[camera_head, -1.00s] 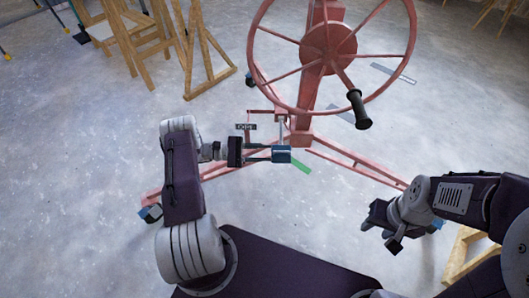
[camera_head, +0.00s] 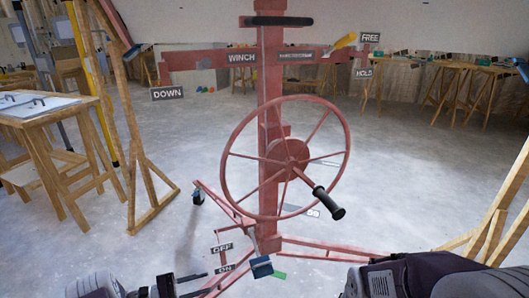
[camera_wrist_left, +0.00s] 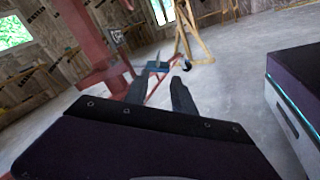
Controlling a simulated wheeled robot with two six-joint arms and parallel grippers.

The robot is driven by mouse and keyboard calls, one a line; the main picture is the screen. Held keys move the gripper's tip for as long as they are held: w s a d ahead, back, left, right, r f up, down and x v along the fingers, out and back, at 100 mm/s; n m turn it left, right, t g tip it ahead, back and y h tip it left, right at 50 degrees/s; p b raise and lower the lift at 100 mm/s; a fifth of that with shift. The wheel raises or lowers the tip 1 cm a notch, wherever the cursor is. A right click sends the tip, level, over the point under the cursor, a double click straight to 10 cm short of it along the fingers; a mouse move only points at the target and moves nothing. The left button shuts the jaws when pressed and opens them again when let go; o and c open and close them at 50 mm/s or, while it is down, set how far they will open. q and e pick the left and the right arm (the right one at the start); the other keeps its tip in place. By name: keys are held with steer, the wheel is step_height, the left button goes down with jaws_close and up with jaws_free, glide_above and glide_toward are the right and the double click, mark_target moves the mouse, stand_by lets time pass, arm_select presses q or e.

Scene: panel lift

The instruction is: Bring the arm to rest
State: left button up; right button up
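The red panel lift stands ahead, with its mast (camera_head: 270,110) upright and its spoked handwheel (camera_head: 287,160) with a black handle (camera_head: 328,203) facing me. A small blue block (camera_head: 261,267) sits low on its base, by the OFF and ON labels (camera_head: 222,248). My left gripper (camera_head: 193,285) is at the bottom left, left of the blue block and apart from it. Its two dark fingers are spread with nothing between them. The fingers also show in the left wrist view (camera_wrist_left: 160,95), pointing toward the blue block (camera_wrist_left: 157,66). My right arm shows at the bottom right; its gripper is out of view.
A wooden table (camera_head: 45,110) and a wooden easel-like frame (camera_head: 145,180) stand on the left. More wooden trestles (camera_head: 470,85) stand at the back right. A wooden frame (camera_head: 500,210) is at the right edge. The concrete floor (camera_head: 410,170) right of the lift is clear.

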arm_select(q)
steer(key=w+d+r+m+g+p, duration=0.1)
steer(key=d+r+m+g, duration=0.25)
steer(key=r, duration=0.35)
steer(key=w+d+r+m+g+p, duration=0.1)
steer(key=d+r+m+g+p, duration=0.1)
steer(key=d+r, duration=0.45)
steer(key=s+d+r+m+g+y+p, duration=0.25)
steer(key=s+d+r+m+y, duration=0.2)
steer(key=s+r, duration=0.35)
steer(key=s+a+m+g+y+p, duration=0.1)
steer(key=s+a+m+y, duration=0.1)
steer(key=s+y, duration=0.65)
steer(key=s+a+f+m+t+y, duration=0.2)
steer(key=s+a+f+m+y, duration=0.1)
steer(key=s+a+f, duration=0.4)
steer(key=w+a+r+t+p, duration=0.1)
steer(key=w+r+p, duration=0.1)
steer(key=r+p, duration=1.7)
steer(key=w+a+r+t+p, duration=0.1)
steer(key=a+r+p, duration=0.1)
steer(key=r+p, duration=1.7)
steer(key=shift+w+r+y, duration=0.35)
steer(key=shift+r+y, duration=0.05)
steer(key=shift+r, duration=0.05)
arm_select(e)
step_height(320, 180, up, 45)
